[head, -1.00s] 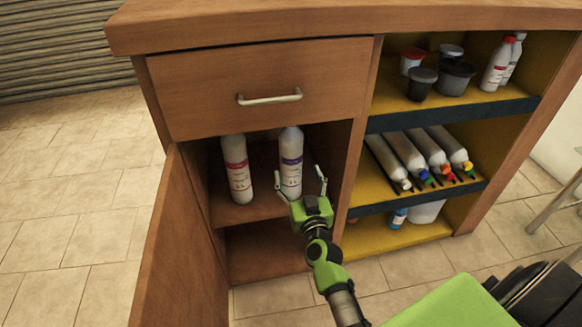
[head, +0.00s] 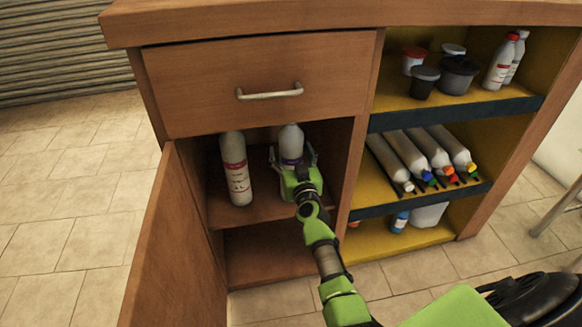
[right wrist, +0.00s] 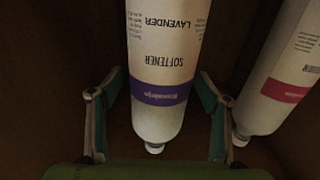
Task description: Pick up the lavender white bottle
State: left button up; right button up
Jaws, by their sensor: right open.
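The lavender white bottle (head: 291,143) with a purple band stands upright on the upper shelf of the open cupboard. In the right wrist view, the lavender bottle (right wrist: 165,50) reads "SOFTENER LAVENDER" and appears upside down. My right gripper (head: 293,158) reaches into the cupboard, its open fingers on either side of this bottle. In the right wrist view, the right gripper (right wrist: 160,85) shows gaps between both fingers and the bottle. The gripper and arm hide the bottle's lower part in the head view. My left gripper is not in view.
A white bottle with a red band (head: 236,168) stands just left of the lavender one. The cupboard door (head: 175,245) hangs open at the left, and a closed drawer (head: 260,85) is above. Open shelves at the right hold tubs (head: 459,76) and lying bottles (head: 410,158).

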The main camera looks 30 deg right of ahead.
jog(key=c, duration=1.7)
jog(key=shift+r, duration=0.25)
grip_shut()
jog(key=shift+r, duration=0.15)
